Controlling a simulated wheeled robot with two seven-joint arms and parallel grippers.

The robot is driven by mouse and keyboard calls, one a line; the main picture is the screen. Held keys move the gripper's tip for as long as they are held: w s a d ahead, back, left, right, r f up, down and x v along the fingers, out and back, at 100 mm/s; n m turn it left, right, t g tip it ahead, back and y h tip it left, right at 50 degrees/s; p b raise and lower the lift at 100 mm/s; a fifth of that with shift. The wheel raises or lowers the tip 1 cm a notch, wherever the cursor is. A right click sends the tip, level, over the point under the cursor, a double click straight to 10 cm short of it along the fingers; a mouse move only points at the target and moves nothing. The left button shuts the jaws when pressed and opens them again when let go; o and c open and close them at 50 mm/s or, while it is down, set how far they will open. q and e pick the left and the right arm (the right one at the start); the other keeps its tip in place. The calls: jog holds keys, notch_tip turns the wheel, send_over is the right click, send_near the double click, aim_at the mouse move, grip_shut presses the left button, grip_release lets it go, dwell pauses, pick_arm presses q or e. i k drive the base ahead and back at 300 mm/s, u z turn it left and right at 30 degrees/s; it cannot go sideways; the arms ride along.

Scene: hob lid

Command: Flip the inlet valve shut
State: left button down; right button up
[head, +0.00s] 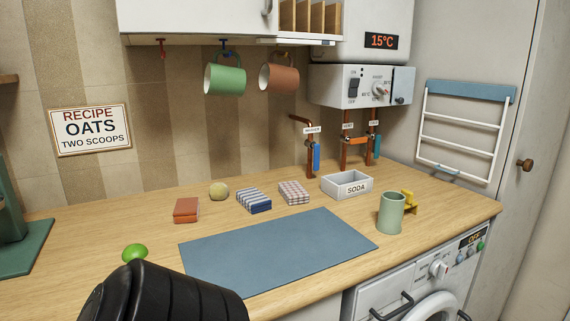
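Copper pipes with small white tags stand on the back wall under the boiler. The left pipe (309,140) has a blue lever (317,156) hanging upright along it. The tags are too small to read surely, so I cannot tell which valve is the inlet. A black ribbed part of my arm fills the bottom left. Neither gripper shows, and nothing of mine is near the pipes.
A white soda tray (346,186), a green mug (391,213) and a yellow item (410,203) stand in front of the pipes. Sponges and cloths lie left of them. The blue mat (280,250) is clear. Mugs (226,80) hang above. The boiler (350,86) overhangs the valves.

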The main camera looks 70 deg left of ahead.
aim_at(316, 147)
jog(key=u, duration=1.05)
